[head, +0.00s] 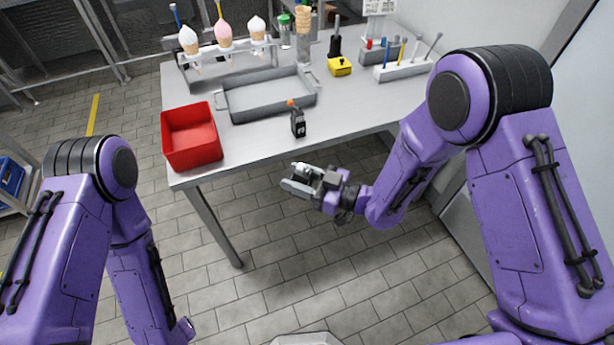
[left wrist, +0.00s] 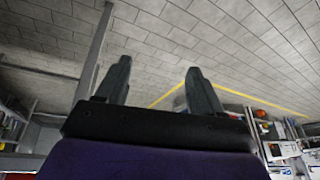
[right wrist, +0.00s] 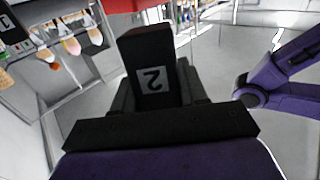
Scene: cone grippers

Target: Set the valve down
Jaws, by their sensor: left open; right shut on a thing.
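My right gripper (head: 290,183) is in front of the table's near edge, over the floor and pointing left. In the right wrist view its fingers (right wrist: 155,88) are shut on the valve (right wrist: 152,55), a dark block with a white label marked 2, upside down in that picture. In the head view the valve is small and hard to make out against the fingers. My left gripper (left wrist: 160,85) is open and empty, away from the table, with floor beyond it. In the head view it is mostly hidden low at the left.
The table (head: 255,142) has clear space along its front. A small black device with an orange top (head: 297,122) stands near that edge.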

